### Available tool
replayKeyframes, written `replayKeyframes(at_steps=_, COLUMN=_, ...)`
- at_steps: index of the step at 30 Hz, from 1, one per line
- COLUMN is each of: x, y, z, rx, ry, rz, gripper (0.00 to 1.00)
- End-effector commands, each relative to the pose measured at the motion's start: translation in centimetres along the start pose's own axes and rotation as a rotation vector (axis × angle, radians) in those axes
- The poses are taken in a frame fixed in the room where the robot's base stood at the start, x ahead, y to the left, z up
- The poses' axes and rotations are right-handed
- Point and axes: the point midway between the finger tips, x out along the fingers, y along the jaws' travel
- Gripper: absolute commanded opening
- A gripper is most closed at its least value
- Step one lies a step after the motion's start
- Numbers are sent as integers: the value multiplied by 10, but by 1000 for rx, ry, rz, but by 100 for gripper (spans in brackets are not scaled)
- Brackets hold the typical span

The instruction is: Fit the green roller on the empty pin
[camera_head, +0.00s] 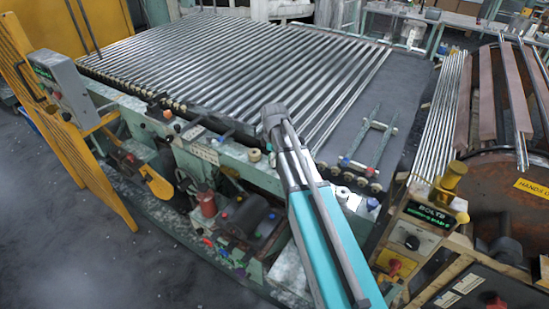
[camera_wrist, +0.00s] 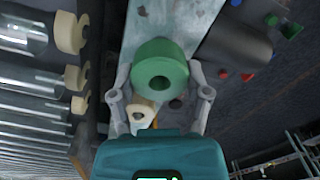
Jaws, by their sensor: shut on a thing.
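In the wrist view, the green roller (camera_wrist: 162,66), a thick ring with a dark central hole, sits between the two grey fingers of my gripper (camera_wrist: 160,88), which is shut on it. The roller's holed face is towards the camera. A small cream roller (camera_wrist: 138,115) shows just below it, nearer the gripper body. I cannot make out the empty pin for certain in either view. In the head view my arm hides the gripper and the green roller.
Cream rollers (camera_wrist: 71,33) line the bed edge at left in the wrist view. A pale green rail (camera_wrist: 178,18) lies behind the green roller. A dark cylinder (camera_wrist: 235,55) and coloured knobs are right of it.

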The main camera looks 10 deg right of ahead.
Motion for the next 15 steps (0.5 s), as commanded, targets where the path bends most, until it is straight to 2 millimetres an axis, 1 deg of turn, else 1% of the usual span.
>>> replayKeyframes(at_steps=15, x=10, y=0, z=0, rx=0, ry=0, rz=0, gripper=18)
